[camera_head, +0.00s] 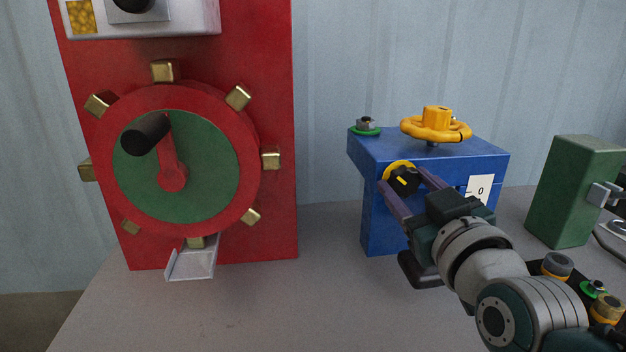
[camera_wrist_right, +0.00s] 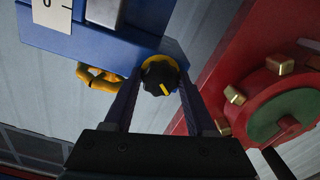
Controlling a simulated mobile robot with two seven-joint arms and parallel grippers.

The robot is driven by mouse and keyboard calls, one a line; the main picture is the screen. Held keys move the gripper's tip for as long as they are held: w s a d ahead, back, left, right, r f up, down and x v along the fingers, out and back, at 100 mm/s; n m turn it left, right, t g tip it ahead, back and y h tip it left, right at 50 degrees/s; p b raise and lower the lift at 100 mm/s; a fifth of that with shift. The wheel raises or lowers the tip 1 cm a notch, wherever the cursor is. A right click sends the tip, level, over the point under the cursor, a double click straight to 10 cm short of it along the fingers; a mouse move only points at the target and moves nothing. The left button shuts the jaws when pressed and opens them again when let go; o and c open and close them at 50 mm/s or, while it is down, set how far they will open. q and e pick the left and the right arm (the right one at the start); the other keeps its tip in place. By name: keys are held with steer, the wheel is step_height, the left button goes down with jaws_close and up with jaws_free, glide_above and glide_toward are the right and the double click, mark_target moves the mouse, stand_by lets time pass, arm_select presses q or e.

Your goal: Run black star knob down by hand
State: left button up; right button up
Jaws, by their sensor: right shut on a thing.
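The black knob (camera_head: 403,181) with a yellow pointer mark sits on the front face of the blue box (camera_head: 375,220), against a yellow ring. In the right wrist view, which is upside down, the knob (camera_wrist_right: 158,77) shows between the fingers and its edge looks lobed. My right gripper (camera_head: 406,179) is shut on this knob, one purple-grey finger on each side. The fingers also show in the right wrist view (camera_wrist_right: 159,88). The knob's lower side is partly hidden by the gripper in the head view. My left gripper is not in view.
A yellow handwheel (camera_head: 436,125) and a small green-ringed part (camera_head: 366,126) sit on top of the blue box. A red panel (camera_head: 270,60) with a crank wheel stands left. A green box (camera_head: 572,190) stands right. The grey table (camera_head: 300,310) is clear in front.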

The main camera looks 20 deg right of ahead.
steer(key=c, duration=0.5)
steer(key=shift+o, duration=0.2)
steer(key=shift+m, duration=0.3)
steer(key=shift+m+p, duration=0.6)
steer(key=shift+m, duration=0.6)
steer(key=m+p, duration=0.1)
steer(key=m, duration=0.2)
steer(key=shift+m, duration=0.4)
steer(key=m, duration=0.4)
steer(key=shift+m, duration=0.9)
